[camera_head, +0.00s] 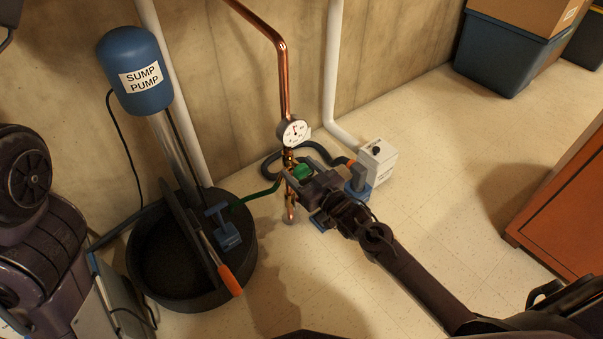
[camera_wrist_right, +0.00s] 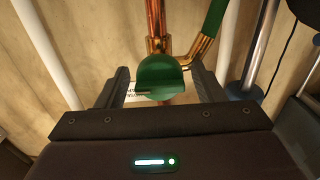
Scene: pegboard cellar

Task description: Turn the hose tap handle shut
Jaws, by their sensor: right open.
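The hose tap's green handle (camera_head: 299,172) sits on the copper and brass pipework below the gauge. In the right wrist view the handle (camera_wrist_right: 160,76) is a rounded green piece in front of the copper pipe (camera_wrist_right: 156,25). My right gripper (camera_head: 302,179) reaches the tap from the right. In its wrist view the open fingers stand on both sides of the handle, with a gap visible on each side. The gripper partly hides the tap in the head view. My left arm is at the left edge; its gripper is not in view.
A round pressure gauge (camera_head: 293,132) sits above the tap. A black sump basin (camera_head: 150,285) with a blue pump (camera_head: 135,70) stands to the left, an orange-handled tool (camera_head: 229,280) across it. A white box (camera_head: 377,162) is behind right.

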